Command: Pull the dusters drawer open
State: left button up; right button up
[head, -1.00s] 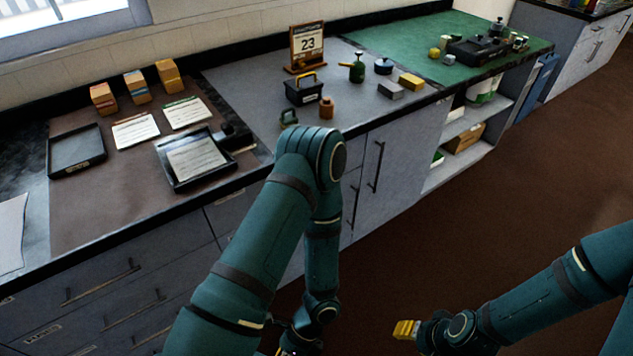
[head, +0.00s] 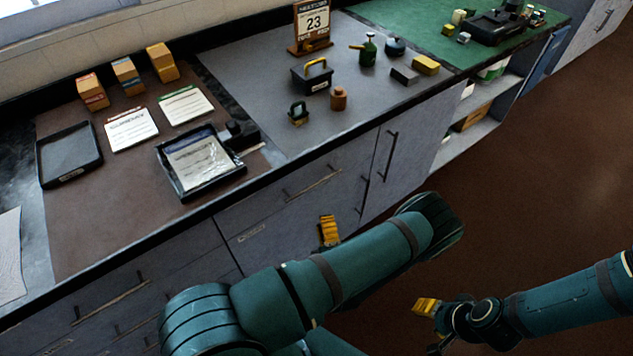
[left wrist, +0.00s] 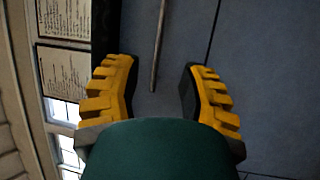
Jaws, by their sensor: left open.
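A grey drawer front (head: 268,222) with a small label too small to read lies under the counter edge. Its long bar handle (head: 313,182) shows in the head view; I cannot confirm that this is the dusters drawer. My left gripper (head: 329,230) is just below this handle, with one yellow finger showing. In the left wrist view my left gripper (left wrist: 160,82) is open and empty, and a thin bar handle (left wrist: 160,40) runs between its two fingers, touching neither. The drawer looks shut. My right gripper (head: 427,312) hangs over the floor, away from the cabinets; its opening is unclear.
Another drawer bank with handles (head: 110,304) is at the left, and a cupboard door (head: 405,150) at the right. The counter above holds a black tray (head: 70,155), a black caddy (head: 311,80) and a calendar (head: 313,25). The brown floor (head: 540,180) is clear.

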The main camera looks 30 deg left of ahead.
aim_at(315, 184)
pick_arm(q)
jog(key=x, duration=1.2)
jog(key=shift+a, duration=0.35)
grip_shut()
